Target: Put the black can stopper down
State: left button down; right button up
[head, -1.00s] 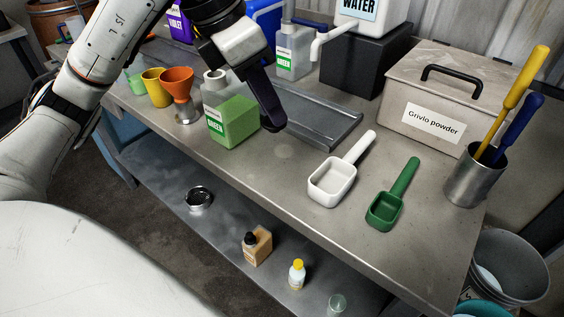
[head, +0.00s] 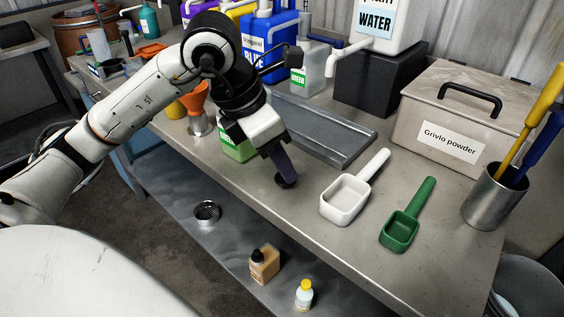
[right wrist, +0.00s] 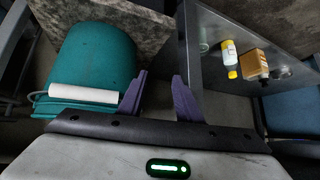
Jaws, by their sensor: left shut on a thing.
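My left gripper (head: 283,172) points down over the bench top, just left of the white scoop. It is shut on the black can stopper (head: 287,183), a small dark piece at the fingertips. The stopper is at or just above the bench surface; I cannot tell whether it touches. The green-labelled can (head: 238,150) stands behind my left gripper, partly hidden by it, so its mouth does not show. My right gripper (right wrist: 160,95) is open and empty in the right wrist view, its purple fingers apart.
A white scoop (head: 345,200) and a green scoop (head: 400,232) lie to the right on the bench. A grey tray (head: 335,140) lies behind. The orange funnel (head: 195,97) stands left of the can. A lower shelf (head: 195,240) holds small bottles.

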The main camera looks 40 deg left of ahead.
pick_arm(q)
jog(key=shift+f, duration=0.25)
jog(key=c, duration=1.6)
grip_release()
jog(key=shift+r, duration=0.1)
jog(key=shift+c, duration=0.2)
jog(key=shift+r, duration=0.25)
jog(key=p+v, duration=0.1)
jog(key=v, duration=1.1)
